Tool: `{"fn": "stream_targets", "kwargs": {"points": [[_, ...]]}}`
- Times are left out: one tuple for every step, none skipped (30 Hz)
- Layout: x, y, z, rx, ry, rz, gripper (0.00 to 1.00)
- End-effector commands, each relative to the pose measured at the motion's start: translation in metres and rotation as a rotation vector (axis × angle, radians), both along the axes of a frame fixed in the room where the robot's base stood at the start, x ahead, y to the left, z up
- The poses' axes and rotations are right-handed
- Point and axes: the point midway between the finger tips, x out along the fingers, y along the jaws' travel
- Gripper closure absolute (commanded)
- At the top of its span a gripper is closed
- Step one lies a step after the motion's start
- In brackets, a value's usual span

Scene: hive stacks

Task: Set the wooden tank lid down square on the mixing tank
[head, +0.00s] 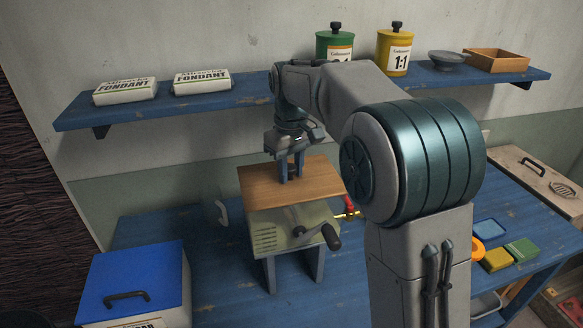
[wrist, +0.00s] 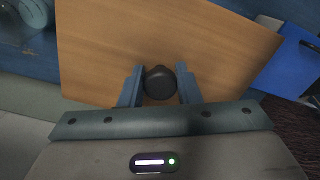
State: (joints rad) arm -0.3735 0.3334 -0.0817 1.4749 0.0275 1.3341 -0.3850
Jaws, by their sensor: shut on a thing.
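The wooden tank lid (head: 262,187) is a flat brown board, level in the head view. My gripper (head: 291,168) is shut on its dark round knob, which shows between the two fingers (wrist: 160,88) in the wrist view. The lid (wrist: 110,40) fills much of that view. The mixing tank (head: 290,232) is a pale box with slits, a crank handle and blue-grey legs on the blue bench. The lid covers the tank's back and upper part in the head view. I cannot tell whether they touch, or whether the edges line up.
A white box with a blue lid (head: 130,272) stands at the front left. A wall shelf (head: 240,92) behind carries fondant packs, a green tin (head: 335,44), a yellow tin (head: 396,52), a bowl and a wooden tray. Sponges (head: 497,259) lie at the right of the bench.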

Motion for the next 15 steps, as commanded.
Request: {"fn": "stream_targets", "kwargs": {"points": [[0.0001, 0.0001, 0.0005, 0.001, -0.001, 0.000, 1.00], [0.0001, 0.0001, 0.0005, 0.001, -0.001, 0.000, 1.00], [0.0001, 0.0001, 0.0004, 0.001, -0.001, 0.000, 1.00], [0.0001, 0.0001, 0.0004, 0.001, -0.001, 0.000, 1.00], [0.0001, 0.0001, 0.0004, 0.001, -0.001, 0.000, 1.00], [0.0001, 0.0001, 0.0004, 0.001, -0.001, 0.000, 0.62], [0.0001, 0.0001, 0.0004, 0.000, 0.000, 0.000, 0.53], [0.0001, 0.0001, 0.0004, 0.000, 0.000, 0.000, 0.45], [0.0001, 0.0001, 0.0004, 0.000, 0.000, 0.000, 0.45], [0.0000, 0.0001, 0.0003, 0.000, 0.000, 0.000, 0.45], [0.0000, 0.0001, 0.0003, 0.000, 0.000, 0.000, 0.45], [0.0000, 0.0001, 0.0003, 0.000, 0.000, 0.000, 0.45], [0.0000, 0.0001, 0.0003, 0.000, 0.000, 0.000, 0.45], [0.0000, 0.0001, 0.0003, 0.000, 0.000, 0.000, 0.45], [-0.0001, 0.0001, -0.0003, -0.001, 0.001, 0.000, 0.45]]}}
